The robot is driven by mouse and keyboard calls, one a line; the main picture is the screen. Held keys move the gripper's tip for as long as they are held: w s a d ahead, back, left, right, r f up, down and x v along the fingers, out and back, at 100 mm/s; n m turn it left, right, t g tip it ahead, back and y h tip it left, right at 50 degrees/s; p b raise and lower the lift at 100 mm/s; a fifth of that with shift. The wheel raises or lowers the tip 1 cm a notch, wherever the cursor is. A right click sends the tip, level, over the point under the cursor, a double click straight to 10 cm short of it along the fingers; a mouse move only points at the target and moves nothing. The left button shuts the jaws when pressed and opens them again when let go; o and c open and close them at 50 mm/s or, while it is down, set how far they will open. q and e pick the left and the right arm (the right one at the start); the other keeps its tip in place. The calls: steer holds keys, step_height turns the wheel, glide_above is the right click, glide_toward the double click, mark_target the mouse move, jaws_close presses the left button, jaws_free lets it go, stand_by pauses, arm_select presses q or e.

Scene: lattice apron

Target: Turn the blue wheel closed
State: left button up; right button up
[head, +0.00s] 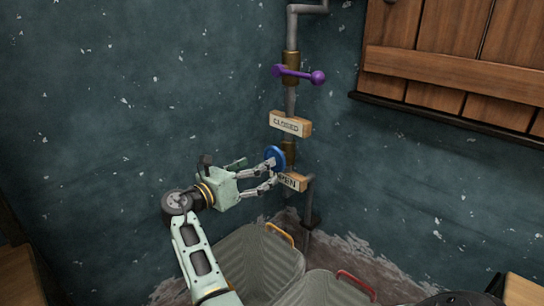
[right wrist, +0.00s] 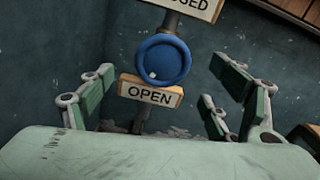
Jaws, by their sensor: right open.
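The blue wheel (head: 279,153) is mounted on a vertical pipe in the wall corner, and it faces me in the right wrist view (right wrist: 164,52). A small pale spot shows low on its face. A wooden CLOSED sign (head: 290,124) is above the wheel and an OPEN sign (head: 292,182) is below it. My right gripper (head: 271,172) is open at the wheel, coming from the left in the head view. In the right wrist view its fingers (right wrist: 165,98) are spread on both sides of the wheel. Contact cannot be told. My left gripper is not in view.
A purple lever (head: 300,74) sits higher on the same pipe. Grey bins with a yellow handle (head: 280,233) and a red handle (head: 356,284) stand below. A wooden shutter (head: 455,55) with a ledge is on the right wall. The left wall is bare.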

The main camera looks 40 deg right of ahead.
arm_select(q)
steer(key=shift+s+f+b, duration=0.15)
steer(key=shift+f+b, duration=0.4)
arm_select(e)
steer(key=d, duration=0.7)
steer(key=shift+w, duration=0.2)
steer(key=shift+c, duration=0.3)
steer(key=shift+r, duration=0.1)
steer(key=c, duration=1.1)
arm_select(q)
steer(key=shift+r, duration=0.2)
